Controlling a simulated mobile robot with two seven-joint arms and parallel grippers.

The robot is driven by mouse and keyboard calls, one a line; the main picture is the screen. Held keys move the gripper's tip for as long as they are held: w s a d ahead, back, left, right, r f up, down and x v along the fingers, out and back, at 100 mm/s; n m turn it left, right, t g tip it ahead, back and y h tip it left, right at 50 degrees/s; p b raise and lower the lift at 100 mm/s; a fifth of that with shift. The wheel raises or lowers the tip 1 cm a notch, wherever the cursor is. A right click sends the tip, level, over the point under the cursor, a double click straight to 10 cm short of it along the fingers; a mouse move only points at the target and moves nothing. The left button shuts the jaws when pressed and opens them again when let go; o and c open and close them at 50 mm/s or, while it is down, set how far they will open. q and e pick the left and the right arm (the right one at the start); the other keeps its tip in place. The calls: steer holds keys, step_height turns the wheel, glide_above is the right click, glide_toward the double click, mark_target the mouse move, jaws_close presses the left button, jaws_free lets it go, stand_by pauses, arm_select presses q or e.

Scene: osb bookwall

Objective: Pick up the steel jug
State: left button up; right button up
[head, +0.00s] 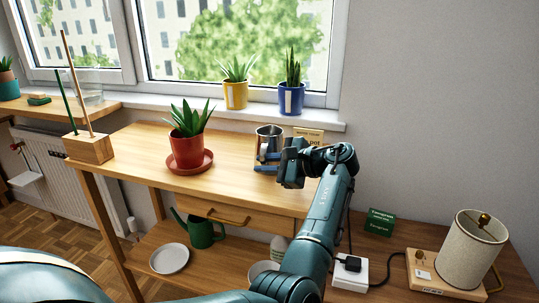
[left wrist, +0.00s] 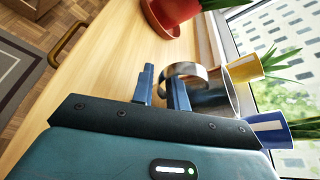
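The steel jug (head: 269,133) stands on the wooden desk top at its right end, beside the red plant pot. In the left wrist view the jug (left wrist: 218,97) is close, with its looped handle (left wrist: 187,69) toward my gripper. My left gripper (head: 264,162) is at the jug's near side. In the wrist view the left gripper's two fingers (left wrist: 162,88) are apart, with the handle's loop at their tips. One finger overlaps the loop; I cannot tell whether they touch it. The jug's lower part is partly hidden by the gripper. My right gripper is in neither view.
A red pot (head: 187,150) with a plant stands left of the jug. Yellow (head: 236,95) and blue (head: 291,98) pots stand on the windowsill behind. A small sign (head: 308,135) is right of the jug. A lamp (head: 465,250) stands at the lower right.

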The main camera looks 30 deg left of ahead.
arm_select(q)
steer(key=shift+x, duration=1.5)
steer(key=shift+c, duration=0.3)
jaws_close()
steer(key=shift+r, duration=0.1)
